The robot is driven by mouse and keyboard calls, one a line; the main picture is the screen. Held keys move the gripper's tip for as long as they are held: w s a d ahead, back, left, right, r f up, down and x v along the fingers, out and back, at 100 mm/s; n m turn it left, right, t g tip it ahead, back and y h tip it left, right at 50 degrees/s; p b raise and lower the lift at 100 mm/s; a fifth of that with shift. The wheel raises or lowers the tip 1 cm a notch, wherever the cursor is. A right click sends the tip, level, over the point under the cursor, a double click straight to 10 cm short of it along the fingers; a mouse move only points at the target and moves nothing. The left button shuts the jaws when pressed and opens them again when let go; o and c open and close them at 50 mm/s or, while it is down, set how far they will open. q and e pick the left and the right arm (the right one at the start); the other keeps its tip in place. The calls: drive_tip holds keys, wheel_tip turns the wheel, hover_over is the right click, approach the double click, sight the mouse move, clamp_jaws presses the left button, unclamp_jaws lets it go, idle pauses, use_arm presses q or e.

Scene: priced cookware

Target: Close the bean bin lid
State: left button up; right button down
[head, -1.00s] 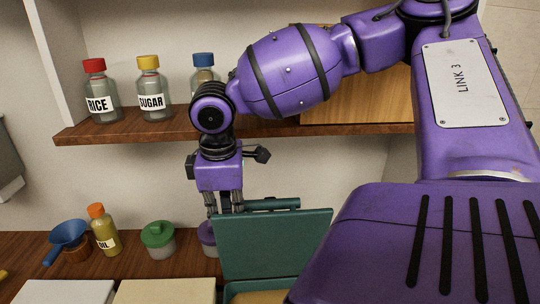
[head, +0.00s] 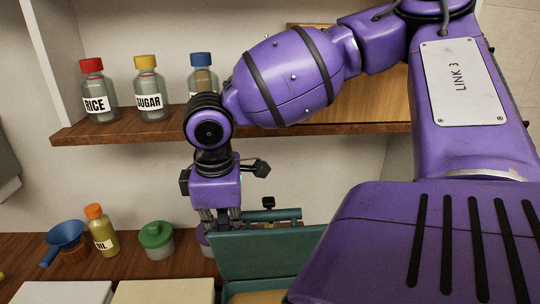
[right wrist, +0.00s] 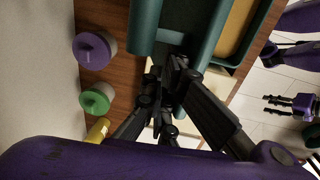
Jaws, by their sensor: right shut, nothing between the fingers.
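The teal bean bin (head: 232,288) stands at the counter's front, partly hidden by my right arm. Its teal lid (head: 265,254) is raised, standing up at a tilt. The lid also shows in the right wrist view (right wrist: 192,30). My right gripper (head: 222,222) is shut and empty, pointing down behind the lid's upper left edge. Its fingers (right wrist: 166,78) are right beside the teal lid; I cannot tell if they touch. A purple gripper, apparently my left one (right wrist: 282,103), is small and far off in the right wrist view; its jaw state is unclear.
A teal bar (head: 272,215) lies behind the lid. A purple-lidded jar (right wrist: 92,50) stands behind my gripper. A wooden shelf (head: 110,132) with bottles runs above.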

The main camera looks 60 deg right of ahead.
sight(224, 249)
use_arm(q)
drive_tip(key=shift+w+r, duration=0.1)
drive_tip(key=shift+r, duration=0.1)
use_arm(e)
drive_tip(key=shift+s+a, duration=0.1)
drive_tip(key=shift+s+a+f, duration=0.4)
drive_tip(key=shift+s+a, duration=0.15)
drive_tip(key=shift+a, duration=0.2)
drive_tip(key=shift+s+a+f+b, duration=0.4)
drive_tip(key=shift+s+a, duration=0.2)
drive_tip(key=shift+a, duration=0.1)
use_arm(q)
drive_tip(key=shift+s+f, duration=0.6)
drive_tip(key=shift+f, duration=0.15)
use_arm(e)
drive_tip(key=shift+s+a+f, duration=0.2)
drive_tip(key=shift+a, duration=0.1)
use_arm(q)
drive_tip(key=shift+s+f+g+b, duration=0.3)
drive_tip(key=shift+s+f+b, duration=0.4)
drive_tip(key=shift+f, duration=0.35)
use_arm(e)
drive_tip(key=shift+s+a+f, duration=0.4)
drive_tip(key=shift+s+a, duration=0.1)
drive_tip(key=shift+a, duration=0.1)
drive_tip(key=shift+s+a+f, duration=0.35)
drive_tip(key=shift+s+a, duration=0.1)
drive_tip(key=shift+a, duration=0.1)
use_arm(q)
drive_tip(key=shift+r, duration=0.1)
